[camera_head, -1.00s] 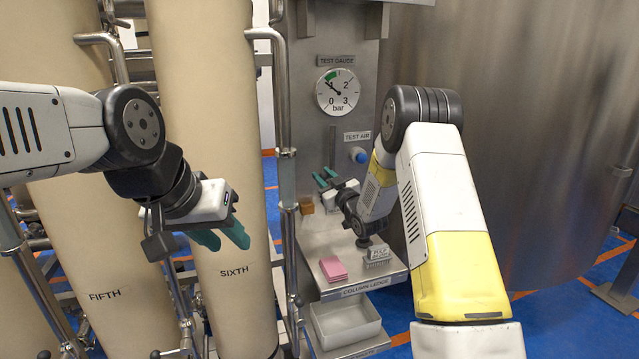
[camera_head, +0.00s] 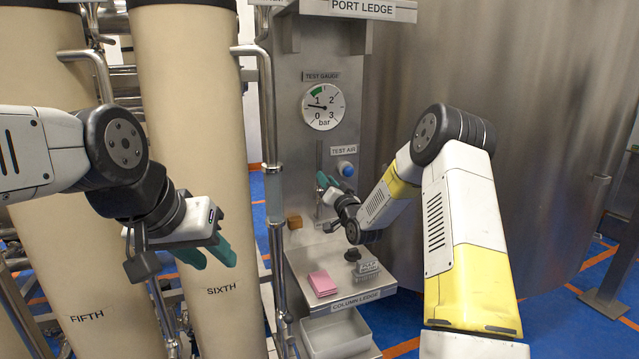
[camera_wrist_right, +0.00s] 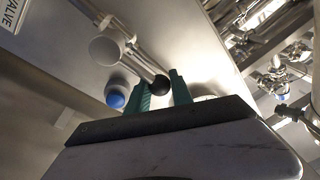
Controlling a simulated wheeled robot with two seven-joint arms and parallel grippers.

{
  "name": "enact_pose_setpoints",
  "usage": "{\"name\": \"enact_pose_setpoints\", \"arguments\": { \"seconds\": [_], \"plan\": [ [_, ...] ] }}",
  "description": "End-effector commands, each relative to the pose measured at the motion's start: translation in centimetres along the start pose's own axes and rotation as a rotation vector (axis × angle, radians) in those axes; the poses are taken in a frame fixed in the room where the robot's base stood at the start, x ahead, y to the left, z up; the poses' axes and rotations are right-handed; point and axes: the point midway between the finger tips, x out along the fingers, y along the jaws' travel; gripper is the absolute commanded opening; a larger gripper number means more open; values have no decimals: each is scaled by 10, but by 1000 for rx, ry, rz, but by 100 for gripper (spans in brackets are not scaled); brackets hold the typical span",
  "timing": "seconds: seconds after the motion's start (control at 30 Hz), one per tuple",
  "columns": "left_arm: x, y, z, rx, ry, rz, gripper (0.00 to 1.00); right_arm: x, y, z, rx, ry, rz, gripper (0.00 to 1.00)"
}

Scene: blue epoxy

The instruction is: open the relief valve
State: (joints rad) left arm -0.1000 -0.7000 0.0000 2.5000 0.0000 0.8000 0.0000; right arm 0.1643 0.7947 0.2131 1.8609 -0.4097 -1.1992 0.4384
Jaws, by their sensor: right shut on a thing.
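The relief valve's lever (camera_wrist_right: 145,62) shows in the right wrist view as a metal rod ending in a black ball knob (camera_wrist_right: 161,85). My right gripper (camera_wrist_right: 161,92) has its green fingers on either side of the knob and is shut on it. In the head view my right gripper (camera_head: 325,188) is at the steel panel below the test gauge, and its fingers largely hide the lever's end. The test gauge (camera_head: 323,106) has its needle pointing left, below the 1 mark. My left gripper (camera_head: 207,255) is open and empty in front of the sixth column.
The blue test air knob (camera_head: 346,168) is just right of my right gripper. The column ledge (camera_head: 345,300) below holds a pink pad (camera_head: 322,283), a grey brush-like block (camera_head: 367,271) and a dark knob-like piece (camera_head: 352,255). A tray (camera_head: 337,336) sits beneath. The beige columns (camera_head: 195,110) stand left.

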Motion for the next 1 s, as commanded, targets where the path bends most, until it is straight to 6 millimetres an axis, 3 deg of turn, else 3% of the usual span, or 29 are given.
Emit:
{"name": "enact_pose_setpoints", "arguments": {
  "seconds": [0.7,0.73,0.8,1.0],
  "plan": [
    [0,0,0,0,0,0,36,-1,6,0,70,3,16,0],
    [0,0,0,0,0,0,36,-1,6,0,70,3,16,33],
    [0,0,0,0,0,0,36,-1,6,-1,70,4,16,46],
    [0,0,0,0,0,0,36,0,5,-2,68,6,14,48]
  ]
}}
